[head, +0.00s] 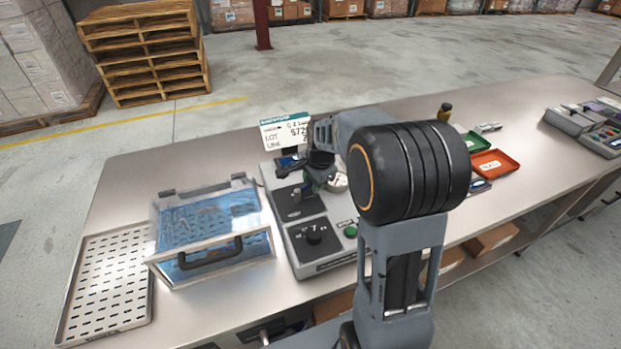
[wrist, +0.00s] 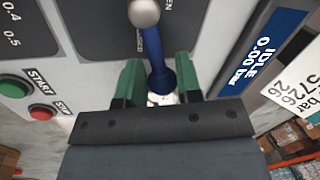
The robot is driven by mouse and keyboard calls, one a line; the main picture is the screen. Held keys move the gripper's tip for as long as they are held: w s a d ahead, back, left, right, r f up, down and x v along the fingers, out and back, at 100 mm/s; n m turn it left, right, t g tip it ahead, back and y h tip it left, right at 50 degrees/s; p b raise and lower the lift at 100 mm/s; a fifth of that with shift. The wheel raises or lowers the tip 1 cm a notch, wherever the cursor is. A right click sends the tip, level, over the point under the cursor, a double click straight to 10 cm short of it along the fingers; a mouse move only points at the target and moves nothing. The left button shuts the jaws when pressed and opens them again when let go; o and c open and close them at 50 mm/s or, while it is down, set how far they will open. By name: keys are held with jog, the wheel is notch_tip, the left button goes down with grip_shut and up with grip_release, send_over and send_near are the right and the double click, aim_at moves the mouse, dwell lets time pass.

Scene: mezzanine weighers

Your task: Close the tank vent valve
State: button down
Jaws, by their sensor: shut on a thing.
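The vent valve's blue lever (wrist: 152,45) shows in the wrist view, running from a pale round hub (wrist: 143,12) at the top down between my green fingers. My gripper (wrist: 158,78) is shut on the lever near its wide end.
The unit has a black dial (head: 314,232) and a green button (head: 351,231). Its display (wrist: 266,50) reads IDLE, 0.00 bar. A clear-lidded tank (head: 212,225) and a perforated tray (head: 108,280) stand left. Green and orange trays (head: 494,164) lie right.

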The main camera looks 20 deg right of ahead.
jog(key=shift+s+m+h, duration=0.15)
jog(key=shift+s+m, duration=0.25)
jog(key=shift+m, duration=0.4)
jog(key=shift+s+m+h, duration=0.15)
jog(key=shift+s+m, duration=0.2)
jog(key=shift+m, duration=0.45)
jog(key=c, duration=0.8)
grip_release()
jog(key=shift+s, duration=0.1)
notch_tip(320, 180, up, 14)
jog(key=s, duration=0.2)
jog(key=shift+s+f, duration=0.2)
jog(key=shift+s, duration=0.15)
